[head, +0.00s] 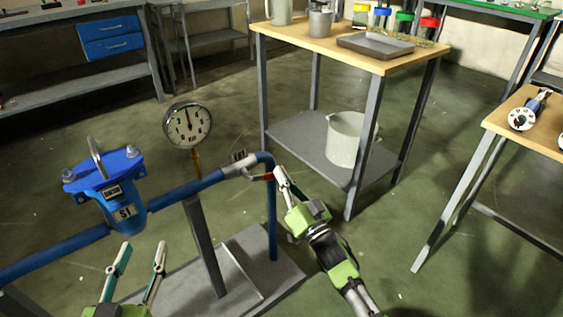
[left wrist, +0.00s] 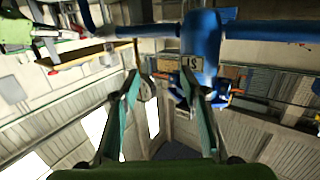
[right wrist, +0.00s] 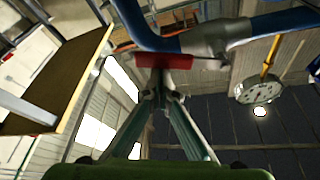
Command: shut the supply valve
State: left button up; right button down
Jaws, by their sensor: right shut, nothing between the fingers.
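The valve is a grey metal body (head: 238,166) on the blue pipe, with a red handle (head: 262,177) beside the pipe's bend. In the right wrist view the red handle (right wrist: 163,61) lies across, just beyond my fingertips, below the grey body (right wrist: 215,38). My right gripper (head: 279,171) is shut and empty, with its tips at or very near the handle's end; I cannot tell if they touch. My left gripper (head: 143,246) is open and empty, below the blue housing marked S1 (head: 110,190). That housing (left wrist: 203,45) is beyond its fingers in the left wrist view.
A round pressure gauge (head: 187,125) stands above the pipe (head: 190,189), left of the valve. A grey base plate (head: 265,265) lies below. A wooden-topped table (head: 335,50) with jars and a tray stands behind. Another table (head: 535,130) is at right.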

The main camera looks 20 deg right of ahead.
pick_arm(q)
jog(key=s+a+f+g+y+p, duration=0.25)
jog(key=s+f+g, duration=0.35)
jog(key=f, duration=0.5)
jog(key=s+a+f+g+y+p, duration=0.1)
jog(key=s+a+f+g+p, duration=0.1)
jog(key=s+g, duration=0.3)
jog(key=s+a+f+g+p, duration=0.2)
jog(key=s+a, duration=0.1)
jog(key=s, duration=0.5)
jog(key=p+x, duration=0.1)
jog(key=x, duration=0.5)
jog(key=shift+d+n, duration=0.2)
jog(key=shift+n, duration=0.1)
pick_arm(e)
jog(key=s+a+f+m+g+h, duration=0.2)
jog(key=a+f+m, duration=0.4)
jog(key=m, duration=1)
jog(key=shift+s+a+f+g+h, duration=0.2)
jog(key=shift+f+g+h, duration=0.15)
jog(key=shift+g+h, duration=0.5)
pick_arm(q)
jog(key=shift+s+f, duration=0.1)
jog(key=shift+s, duration=0.05)
pick_arm(e)
jog(key=shift+w, duration=0.1)
